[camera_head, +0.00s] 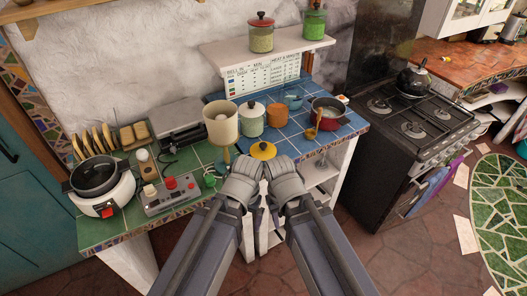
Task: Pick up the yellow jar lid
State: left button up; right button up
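The yellow jar lid (263,150) lies on the blue-tiled part of the counter near its front edge, with a small dark knob on top. My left gripper (246,176) and my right gripper (284,178) are side by side just in front of the lid, close to each other at the counter's front edge. Their front parts hide the lid's near side slightly. The fingers are too small and too covered to tell if they are open or shut. Neither visibly holds anything.
A cream lamp-like cup (221,124) stands left of the lid; a cream canister (251,120), an orange canister (277,115) and a red pot (327,113) with a wooden spoon stand behind and right. A control box (170,194) and white cooker (103,187) are at left. The stove (420,118) is right.

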aim_at(262, 150)
jog(key=i+j+z, duration=0.15)
jog(key=z, duration=0.2)
jog(key=i+j+z, duration=0.15)
jog(key=j+z, duration=0.25)
jog(key=l, duration=0.1)
